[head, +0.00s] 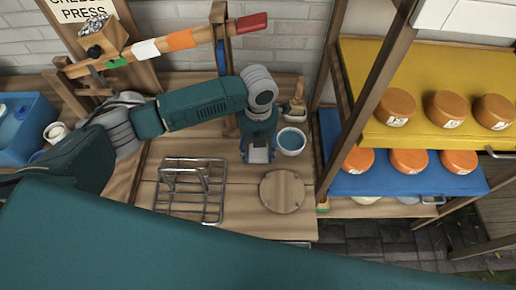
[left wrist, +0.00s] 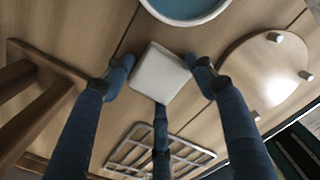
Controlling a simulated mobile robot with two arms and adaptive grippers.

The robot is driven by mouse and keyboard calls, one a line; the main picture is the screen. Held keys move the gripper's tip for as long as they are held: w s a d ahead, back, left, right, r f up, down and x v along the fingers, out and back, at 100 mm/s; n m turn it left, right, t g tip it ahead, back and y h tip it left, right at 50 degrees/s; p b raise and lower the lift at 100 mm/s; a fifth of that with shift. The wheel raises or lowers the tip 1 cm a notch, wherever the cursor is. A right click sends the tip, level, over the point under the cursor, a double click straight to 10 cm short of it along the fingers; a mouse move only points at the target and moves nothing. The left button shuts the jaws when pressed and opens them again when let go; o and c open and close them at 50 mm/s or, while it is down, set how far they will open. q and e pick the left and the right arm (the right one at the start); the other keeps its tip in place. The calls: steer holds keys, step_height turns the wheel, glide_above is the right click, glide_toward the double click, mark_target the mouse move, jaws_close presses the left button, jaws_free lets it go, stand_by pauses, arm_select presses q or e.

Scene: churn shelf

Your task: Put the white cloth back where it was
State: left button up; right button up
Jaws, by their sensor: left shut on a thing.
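The white cloth (head: 258,155) is a small folded square. It also shows in the left wrist view (left wrist: 159,74), between the blue fingers of my left gripper (left wrist: 162,84). My left gripper (head: 258,148) points down over the wooden worktop and is shut on the cloth. The fingers hide some of the cloth's edges, and I cannot tell how far it is above the worktop. My right gripper is not in view.
A white bowl of blue liquid (head: 291,141) stands just right of the gripper. A wire rack (head: 190,206) and a round wooden board (head: 282,191) lie nearer. A wooden press lever (head: 178,41) spans the back.

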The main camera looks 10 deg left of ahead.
mark_target(258, 152)
arm_select(q)
steer(key=o, duration=0.9)
steer(key=shift+o, duration=1)
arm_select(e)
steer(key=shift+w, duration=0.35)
arm_select(q)
steer(key=shift+r, duration=0.6)
step_height(258, 152, up, 11)
steer(key=b, duration=0.2)
steer(key=shift+b, duration=0.35)
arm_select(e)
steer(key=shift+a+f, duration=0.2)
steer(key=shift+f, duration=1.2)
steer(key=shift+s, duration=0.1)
